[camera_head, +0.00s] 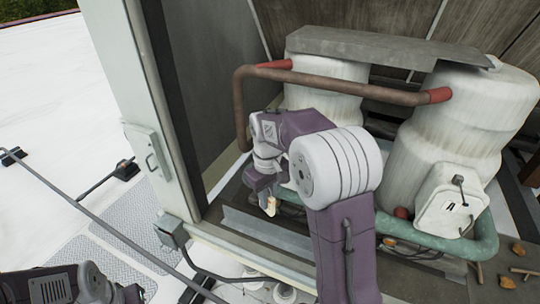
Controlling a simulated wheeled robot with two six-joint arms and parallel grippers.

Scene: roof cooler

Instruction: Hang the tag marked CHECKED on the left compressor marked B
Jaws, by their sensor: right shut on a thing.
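The left compressor (318,97) is a tall off-white tank at the back of the open cabinet. My right arm hides its lower front, and no letter B shows on it. My right gripper (268,194) points down in front of it, near the cabinet's front sill. It is shut on a small pale yellowish piece (271,207), which looks like the tag; its marking is too small to read.
A brown pipe (350,87) with red ends crosses in front of both compressors. A green pipe (430,240) runs low around them. The cabinet door frame (150,130) stands left of my right gripper. Dry leaves (507,282) and twigs lie at the lower right.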

